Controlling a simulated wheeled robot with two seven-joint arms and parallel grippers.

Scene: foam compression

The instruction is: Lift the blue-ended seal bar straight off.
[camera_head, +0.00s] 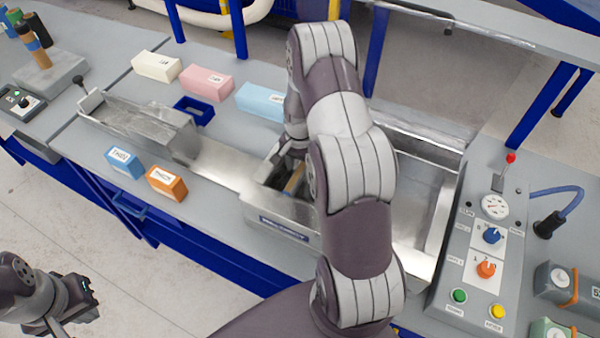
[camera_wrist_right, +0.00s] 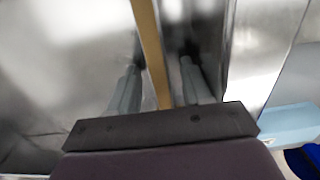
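A tan bar (camera_wrist_right: 153,50) stands in the right wrist view, running between the two fingers of my right gripper (camera_wrist_right: 160,75). The fingers are apart, with a gap on each side of the bar, so the gripper looks open around it. No blue end of the bar shows. In the head view my right gripper (camera_head: 290,150) reaches down into the metal chamber (camera_head: 275,212), and a bit of the tan bar (camera_head: 294,180) shows beside it. My right arm hides much of the chamber. My left gripper (camera_head: 80,298) is at the lower left, away from the table.
White (camera_head: 156,66), pink (camera_head: 207,82) and light blue (camera_head: 259,101) blocks lie behind. Blue (camera_head: 124,162) and orange (camera_head: 167,182) labelled blocks lie in front. A blue open frame (camera_head: 207,119) sits between. A control panel (camera_head: 480,245) stands at the right.

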